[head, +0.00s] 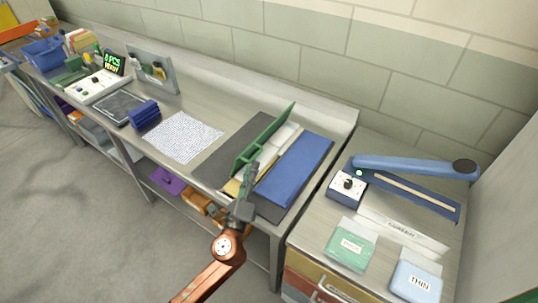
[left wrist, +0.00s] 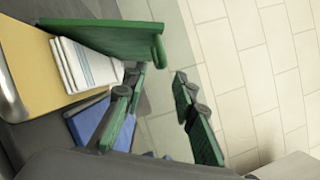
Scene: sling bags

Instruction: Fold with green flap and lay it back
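The green flap (head: 268,139) of the folding board stands raised at a steep tilt, its near end by my left gripper (head: 251,172). In the left wrist view the green flap (left wrist: 105,38) ends just beyond the fingertips of the left gripper (left wrist: 161,73). The fingers are apart, with nothing seen clamped between them; I cannot tell whether one touches the flap. White folded cloth (head: 287,138) lies beside the flap on the yellow panel (head: 233,188). The blue panel (head: 297,167) lies flat on the right, the dark grey panel (head: 222,163) on the left. My right gripper is out of view.
A white dotted sheet (head: 183,137), folded blue cloth (head: 145,114) and dark tray (head: 118,107) lie further left on the bench. A blue sealer (head: 410,180) and green and blue packs (head: 349,246) occupy the right cabinet. A wall runs behind.

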